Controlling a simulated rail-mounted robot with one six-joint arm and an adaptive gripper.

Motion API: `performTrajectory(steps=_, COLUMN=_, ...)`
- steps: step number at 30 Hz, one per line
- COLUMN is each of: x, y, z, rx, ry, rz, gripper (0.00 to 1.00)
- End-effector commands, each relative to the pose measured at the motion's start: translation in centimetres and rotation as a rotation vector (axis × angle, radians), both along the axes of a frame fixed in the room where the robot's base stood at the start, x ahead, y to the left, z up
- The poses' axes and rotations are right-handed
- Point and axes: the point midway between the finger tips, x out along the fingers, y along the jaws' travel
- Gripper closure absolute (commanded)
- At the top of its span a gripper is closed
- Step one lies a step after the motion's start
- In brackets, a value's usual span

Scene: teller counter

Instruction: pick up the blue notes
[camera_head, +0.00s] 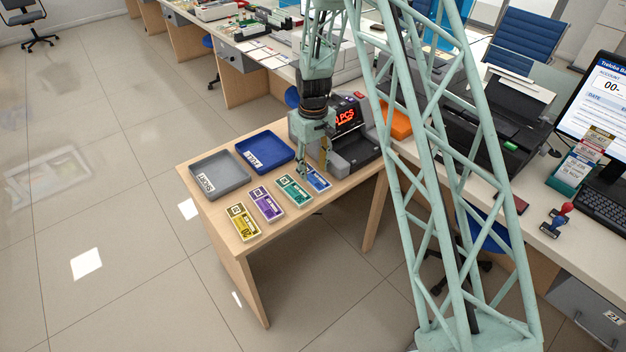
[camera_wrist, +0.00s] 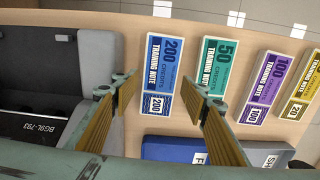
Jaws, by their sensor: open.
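The blue notes (camera_head: 317,179) are a banded bundle lying flat on the small wooden table, at the right end of a row of bundles. In the wrist view the blue notes (camera_wrist: 161,80) read 200 and lie between and beyond my open fingers. My gripper (camera_head: 314,172) is over the blue and green end of the row, and its fingers partly cover the blue notes in the head view. In the wrist view my gripper (camera_wrist: 158,92) is open with nothing held. Its right finger is beside the green notes (camera_wrist: 213,68).
Green (camera_head: 294,191), purple (camera_head: 266,203) and yellow (camera_head: 242,221) bundles lie in a row to the left. A grey tray (camera_head: 232,185) and a blue tray (camera_head: 284,160) stand behind them. A note counter (camera_head: 352,164) stands close on the right.

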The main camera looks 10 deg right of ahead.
Motion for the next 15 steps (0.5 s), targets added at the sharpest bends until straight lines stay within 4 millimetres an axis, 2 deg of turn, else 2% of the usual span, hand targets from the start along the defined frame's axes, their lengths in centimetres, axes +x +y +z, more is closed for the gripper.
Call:
performTrajectory(steps=6, x=0.0, y=0.0, z=-2.2, rx=0.000, ry=0.001, rz=0.000, gripper=0.59)
performTrajectory(steps=15, x=0.1, y=0.0, z=-2.7, rx=0.000, ry=-0.001, rz=0.000, gripper=0.59)
